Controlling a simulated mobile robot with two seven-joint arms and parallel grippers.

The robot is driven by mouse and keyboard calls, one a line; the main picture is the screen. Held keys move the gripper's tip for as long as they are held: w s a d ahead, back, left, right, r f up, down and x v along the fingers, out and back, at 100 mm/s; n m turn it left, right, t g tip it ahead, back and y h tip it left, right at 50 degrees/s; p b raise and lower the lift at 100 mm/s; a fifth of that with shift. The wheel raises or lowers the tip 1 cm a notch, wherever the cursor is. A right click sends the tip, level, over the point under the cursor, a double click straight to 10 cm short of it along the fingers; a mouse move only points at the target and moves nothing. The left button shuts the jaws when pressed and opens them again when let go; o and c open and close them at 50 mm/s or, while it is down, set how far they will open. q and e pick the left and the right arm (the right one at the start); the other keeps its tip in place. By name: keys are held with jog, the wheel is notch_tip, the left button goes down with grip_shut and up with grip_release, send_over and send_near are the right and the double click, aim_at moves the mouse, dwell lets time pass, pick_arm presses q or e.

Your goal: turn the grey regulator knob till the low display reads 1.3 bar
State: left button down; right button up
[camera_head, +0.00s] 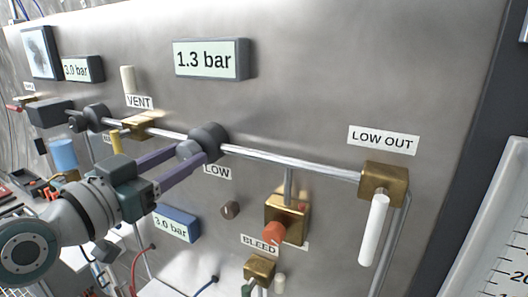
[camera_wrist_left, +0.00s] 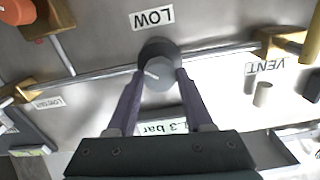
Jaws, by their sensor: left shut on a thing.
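The grey regulator knob (camera_head: 207,138) sits on the steel pipe above the LOW label (camera_head: 217,171). My left gripper (camera_head: 190,152) comes in from the left and is shut on the knob, one purple finger on each side. The left wrist view shows the knob (camera_wrist_left: 158,75) between the two fingers (camera_wrist_left: 159,88). The large display (camera_head: 210,59) above the knob reads 1.3 bar. My right gripper is not in view.
A LOW OUT valve with a white handle (camera_head: 374,230) is at the right. Two other displays, one upper left (camera_head: 82,69) and one blue-framed (camera_head: 176,223), read 3.0 bar. A VENT valve (camera_head: 140,126) is left of the knob.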

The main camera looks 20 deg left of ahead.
pick_arm(q)
jog(key=shift+c, duration=1.4)
grip_release()
jog(key=shift+s, duration=0.15)
jog(key=s+b, duration=0.2)
jog(key=s, duration=0.7)
jog(key=shift+s+a, duration=0.3)
jog(key=shift+a, duration=0.1)
